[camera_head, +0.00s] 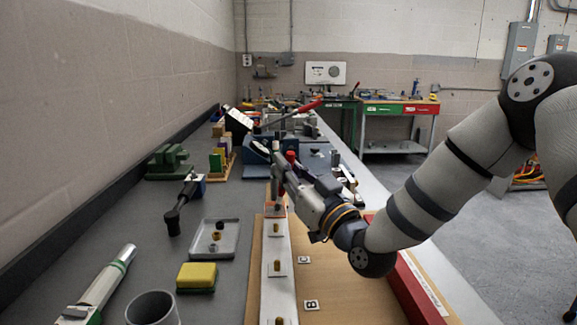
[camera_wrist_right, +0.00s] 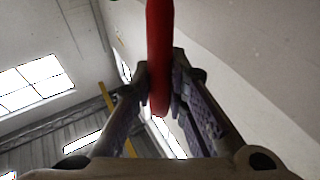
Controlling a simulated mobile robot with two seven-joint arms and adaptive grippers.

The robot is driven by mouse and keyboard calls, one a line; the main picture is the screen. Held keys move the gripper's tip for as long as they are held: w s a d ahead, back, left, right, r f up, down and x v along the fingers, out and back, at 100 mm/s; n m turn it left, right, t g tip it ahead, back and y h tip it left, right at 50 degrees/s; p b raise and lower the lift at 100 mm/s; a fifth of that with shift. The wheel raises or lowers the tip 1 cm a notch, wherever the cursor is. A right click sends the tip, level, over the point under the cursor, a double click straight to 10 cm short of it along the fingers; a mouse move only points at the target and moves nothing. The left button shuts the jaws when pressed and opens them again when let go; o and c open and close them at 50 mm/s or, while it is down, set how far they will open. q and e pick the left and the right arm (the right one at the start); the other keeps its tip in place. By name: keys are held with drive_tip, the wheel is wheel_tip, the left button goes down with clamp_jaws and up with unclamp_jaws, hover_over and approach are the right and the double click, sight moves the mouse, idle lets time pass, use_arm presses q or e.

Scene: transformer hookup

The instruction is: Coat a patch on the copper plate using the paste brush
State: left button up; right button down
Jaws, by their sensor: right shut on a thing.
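My right gripper (camera_head: 281,168) reaches in from the right over the middle of the bench. It is shut on a red-handled tool, likely the paste brush (camera_head: 291,156). In the right wrist view the red handle (camera_wrist_right: 159,60) stands between the two fingers (camera_wrist_right: 160,90). The brush's lower end is hard to make out. A small orange-brown patch, possibly the copper plate (camera_head: 269,208), shows below the gripper at the far end of a white strip. The gripper partly hides it, and I cannot tell whether the brush touches it. My left gripper is not in view.
The white strip (camera_head: 278,295) carries several brass-coloured posts on a tan board (camera_head: 340,300). A red bar (camera_head: 412,285) lies to the right. A grey tray (camera_head: 230,252), yellow sponge (camera_head: 197,274) and grey cup (camera_head: 152,309) stand to the left. Crowded fixtures fill the back.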

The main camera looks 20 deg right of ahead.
sight(294, 152)
drive_tip(key=shift+s+a, duration=0.1)
drive_tip(key=shift+s, duration=0.1)
drive_tip(key=shift+w+d, duration=0.25)
drive_tip(key=shift+w, duration=0.65)
drive_tip(key=shift+s+a, duration=0.25)
drive_tip(key=shift+s, duration=0.65)
drive_tip(key=shift+w+d, duration=0.25)
drive_tip(key=shift+w, duration=0.6)
drive_tip(key=shift+s+r, duration=0.1)
drive_tip(key=shift+r, duration=1.95)
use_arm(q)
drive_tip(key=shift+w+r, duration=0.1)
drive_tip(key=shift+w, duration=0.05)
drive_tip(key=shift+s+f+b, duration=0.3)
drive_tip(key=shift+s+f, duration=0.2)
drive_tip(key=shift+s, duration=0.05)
use_arm(e)
drive_tip(key=shift+w+a+f, duration=0.15)
drive_tip(key=shift+w+f, duration=0.1)
drive_tip(key=shift+f, duration=0.3)
drive_tip(key=shift+w+a+f, duration=0.2)
drive_tip(key=shift+w+f, duration=0.1)
drive_tip(key=shift+f, duration=0.2)
drive_tip(key=shift+w+a+f, duration=0.15)
drive_tip(key=shift+w+f, duration=0.1)
drive_tip(key=shift+f, duration=0.3)
